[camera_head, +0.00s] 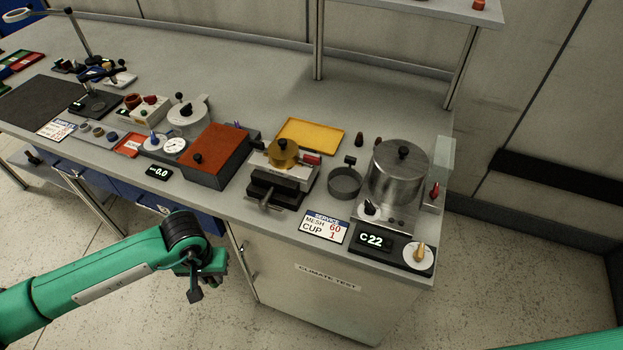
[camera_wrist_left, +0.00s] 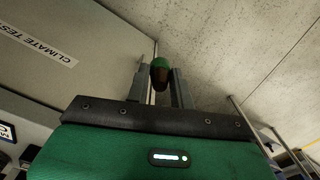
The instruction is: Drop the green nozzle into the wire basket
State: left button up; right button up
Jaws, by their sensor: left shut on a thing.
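My left gripper (camera_head: 196,288) hangs in front of the bench, over the floor and lower than the bench top. In the left wrist view my left gripper (camera_wrist_left: 161,84) is shut on a small rounded piece, the green nozzle (camera_wrist_left: 160,64), with a green end and a dark brown side. In the head view the nozzle is too small and dark to make out. A round, open, dark container (camera_head: 345,182) on the bench may be the wire basket; its mesh is not clear. It is well to the right of and above the gripper. My right gripper is out of view.
On the bench stand an orange-topped box (camera_head: 215,150), a vise (camera_head: 278,180), a yellow tray (camera_head: 312,135), a steel pot (camera_head: 398,172) and a display reading C22 (camera_head: 375,241). The cabinet front (camera_head: 320,290) is close beside my left gripper. The floor there is clear.

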aim_at(337, 188)
jog(key=l+u, duration=0.2)
jog(key=l, duration=0.3)
jog(key=l+u, duration=0.25)
jog(key=l, duration=0.2)
jog(key=k+l+u, duration=0.2)
jog(key=l, duration=0.25)
jog(key=l+u, duration=0.25)
jog(key=l, duration=0.2)
jog(key=k+l, duration=0.15)
jog(key=l, duration=0.25)
jog(key=k+l, duration=0.15)
jog(key=l, duration=0.25)
jog(key=k+l, duration=0.15)
jog(key=l, duration=0.3)
jog(key=k+l, duration=0.1)
jog(key=l, duration=0.3)
